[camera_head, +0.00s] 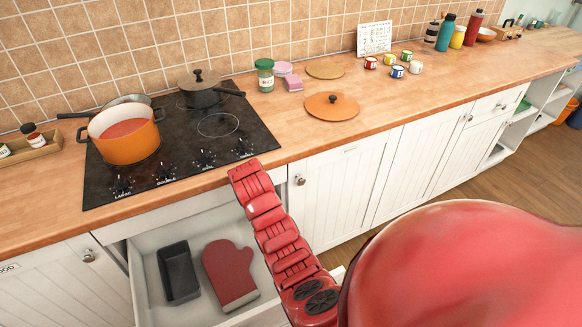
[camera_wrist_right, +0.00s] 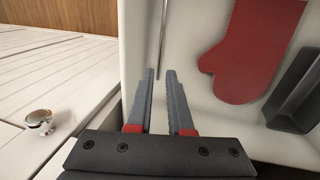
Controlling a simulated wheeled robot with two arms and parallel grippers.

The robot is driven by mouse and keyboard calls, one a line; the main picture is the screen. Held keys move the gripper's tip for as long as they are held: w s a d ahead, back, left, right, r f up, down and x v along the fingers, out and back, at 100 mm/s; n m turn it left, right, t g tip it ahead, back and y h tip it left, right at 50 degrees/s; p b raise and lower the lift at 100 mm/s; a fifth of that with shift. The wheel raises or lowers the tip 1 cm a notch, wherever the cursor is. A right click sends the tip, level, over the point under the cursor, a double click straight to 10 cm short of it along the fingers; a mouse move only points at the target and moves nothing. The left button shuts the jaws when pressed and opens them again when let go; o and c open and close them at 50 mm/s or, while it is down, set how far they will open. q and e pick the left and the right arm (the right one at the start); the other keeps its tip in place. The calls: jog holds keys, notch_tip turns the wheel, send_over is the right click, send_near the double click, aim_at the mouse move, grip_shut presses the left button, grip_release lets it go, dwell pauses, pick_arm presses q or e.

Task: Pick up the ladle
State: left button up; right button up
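A thin grey metallic rod (camera_wrist_right: 162,42), possibly the ladle's handle, lies along the side of the open drawer (camera_wrist_right: 195,90) in the right wrist view. No ladle bowl shows, so I cannot tell for sure. My right gripper (camera_wrist_right: 160,76) is open over the drawer's side, its fingertips pointing towards the rod, with nothing visible between them. In the head view the open drawer (camera_head: 204,236) is partly covered by my red arm, which also hides that side and the right gripper. My left gripper is not in view.
A red oven mitt (camera_head: 230,272) and a black tray (camera_head: 178,272) lie in the drawer. A white cabinet front with a knob (camera_wrist_right: 39,120) is beside the gripper. An orange pot (camera_head: 128,146) stands on the black stove (camera_head: 225,150) above.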

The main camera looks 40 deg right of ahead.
jog(key=f+b, duration=0.1)
jog(key=f, duration=0.2)
jog(key=d+f+b, duration=0.1)
jog(key=f, duration=0.2)
jog(key=f+b, duration=0.1)
jog(key=f, duration=0.3)
jog(key=shift+s+d+b, duration=0.2)
jog(key=shift+d+b, duration=0.1)
jog(key=shift+d, duration=0.1)
jog(key=shift+s+d+f+p, duration=0.1)
jog(key=shift+d+f, duration=0.05)
jog(key=shift+f, duration=0.9)
jog(key=shift+s+d+f+p, duration=0.1)
jog(key=shift+d+f+p, duration=0.1)
jog(key=shift+f, duration=0.8)
jog(key=shift+d+f+p, duration=0.1)
jog(key=shift+d+f, duration=0.05)
jog(key=shift+f, duration=0.9)
grip_shut()
